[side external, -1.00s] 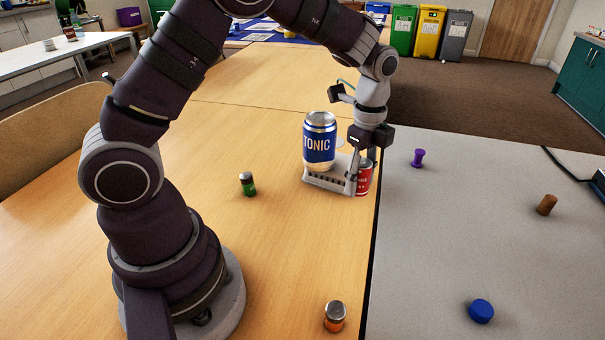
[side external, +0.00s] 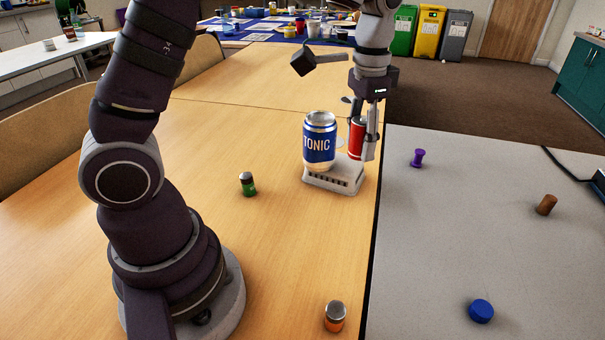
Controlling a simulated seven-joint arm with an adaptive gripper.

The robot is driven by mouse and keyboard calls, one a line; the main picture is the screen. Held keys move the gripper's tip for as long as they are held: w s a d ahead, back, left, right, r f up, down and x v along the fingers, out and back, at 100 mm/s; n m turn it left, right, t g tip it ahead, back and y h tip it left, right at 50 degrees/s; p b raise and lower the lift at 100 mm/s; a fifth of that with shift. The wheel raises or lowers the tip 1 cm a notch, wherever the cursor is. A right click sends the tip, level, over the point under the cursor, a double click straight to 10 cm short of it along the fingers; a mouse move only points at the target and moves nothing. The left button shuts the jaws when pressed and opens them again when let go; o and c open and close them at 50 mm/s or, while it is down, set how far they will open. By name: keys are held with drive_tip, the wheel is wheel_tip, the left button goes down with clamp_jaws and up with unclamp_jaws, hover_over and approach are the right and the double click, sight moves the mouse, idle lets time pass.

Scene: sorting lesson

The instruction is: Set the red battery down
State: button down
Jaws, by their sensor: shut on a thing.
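My gripper (side external: 361,148) is shut on the red battery (side external: 356,135) and holds it upright. The battery appears over or just behind the right end of a pale slotted block (side external: 322,183). I cannot tell whether its lower end touches the block, and a finger covers its right side. A blue and silver TONIC can (side external: 319,143) stands at the left end of the block, close to the battery.
A green battery (side external: 247,184) stands left on the wooden table, and an orange one (side external: 334,316) near the front. A purple spool (side external: 417,158), a brown cylinder (side external: 546,205) and a blue disc (side external: 481,311) are on the grey table. Wood in front of the block is clear.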

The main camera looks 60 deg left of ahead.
sight(352, 228)
wheel_tip(352, 228, down, 6)
drive_tip(key=m, duration=1.3)
drive_tip(key=shift+w+f+m, duration=0.2)
drive_tip(key=shift+w+m, duration=0.2)
drive_tip(key=shift+w, duration=0.05)
wheel_tip(352, 228, down, 10)
drive_tip(key=shift+r, duration=0.2)
drive_tip(key=shift+f, duration=0.2)
drive_tip(key=c, duration=0.7)
unclamp_jaws()
